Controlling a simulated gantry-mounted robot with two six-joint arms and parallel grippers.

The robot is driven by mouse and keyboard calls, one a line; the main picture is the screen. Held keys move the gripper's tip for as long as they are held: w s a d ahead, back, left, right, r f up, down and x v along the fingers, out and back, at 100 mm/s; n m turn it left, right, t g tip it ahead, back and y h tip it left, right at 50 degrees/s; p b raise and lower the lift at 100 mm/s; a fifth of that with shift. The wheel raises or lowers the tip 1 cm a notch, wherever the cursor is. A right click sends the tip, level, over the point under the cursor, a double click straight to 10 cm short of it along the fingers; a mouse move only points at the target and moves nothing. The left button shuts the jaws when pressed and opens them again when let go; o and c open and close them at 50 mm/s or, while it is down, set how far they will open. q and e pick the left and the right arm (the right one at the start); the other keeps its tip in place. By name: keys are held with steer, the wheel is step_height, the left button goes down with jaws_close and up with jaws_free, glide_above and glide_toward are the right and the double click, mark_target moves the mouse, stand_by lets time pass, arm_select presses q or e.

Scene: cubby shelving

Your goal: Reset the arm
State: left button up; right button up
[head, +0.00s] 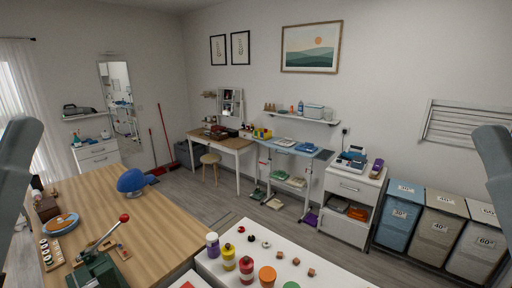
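Grey parts of my own two arms rise at the left and right edges of the head view. No fingertips show on either arm, so both grippers are out of view. I cannot see whether anything is held. A wooden table (150,218) stands at the lower left, and a white table (326,277) stands at the bottom middle. No gripper shows over either one.
The wooden table holds a blue dome-shaped object (132,181) and a green press with a red-knobbed lever (97,270). Several coloured bottles, including a yellow one (229,258), stand on the white table. Laundry bins (440,228) line the right. Grey floor (225,205) lies open between.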

arm_select(q)
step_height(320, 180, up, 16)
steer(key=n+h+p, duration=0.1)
steer(key=p, duration=1.5)
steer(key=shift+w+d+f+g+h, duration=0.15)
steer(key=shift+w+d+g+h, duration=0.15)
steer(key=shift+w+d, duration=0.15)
